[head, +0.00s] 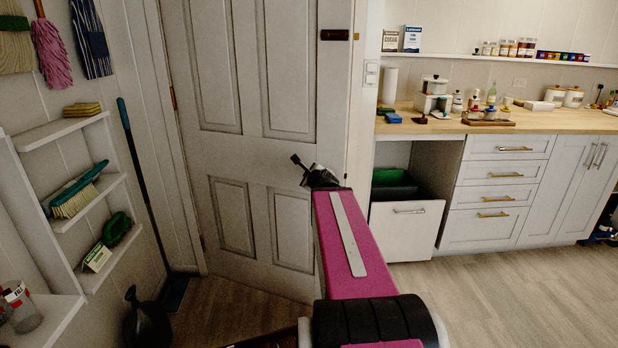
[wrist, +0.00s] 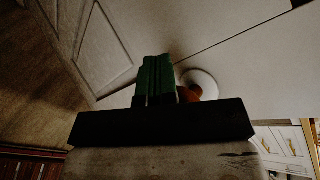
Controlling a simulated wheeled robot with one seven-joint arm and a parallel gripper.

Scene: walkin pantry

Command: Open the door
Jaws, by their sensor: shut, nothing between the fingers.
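The pale panelled door (head: 252,145) fills the left middle of the head view and looks flush with its frame; its hinges are on the left. In the wrist view, the door's surface (wrist: 145,25) is close behind my gripper (wrist: 156,62), whose green fingers are shut together with nothing between them. A brown knob on a round white plate (wrist: 207,80) is just right of the fingers and partly hidden by them; I cannot tell whether they touch. In the head view, my pink arm reaches toward the door's right side and hides the knob.
A pull-out bin drawer (head: 407,222) stands open right of the door frame, under the wooden counter (head: 560,121). Left are wall shelves (head: 62,136) with brushes, a leaning green-handled tool (head: 140,160) and a dark watering can (head: 143,318). Floor at right (head: 510,300) is clear.

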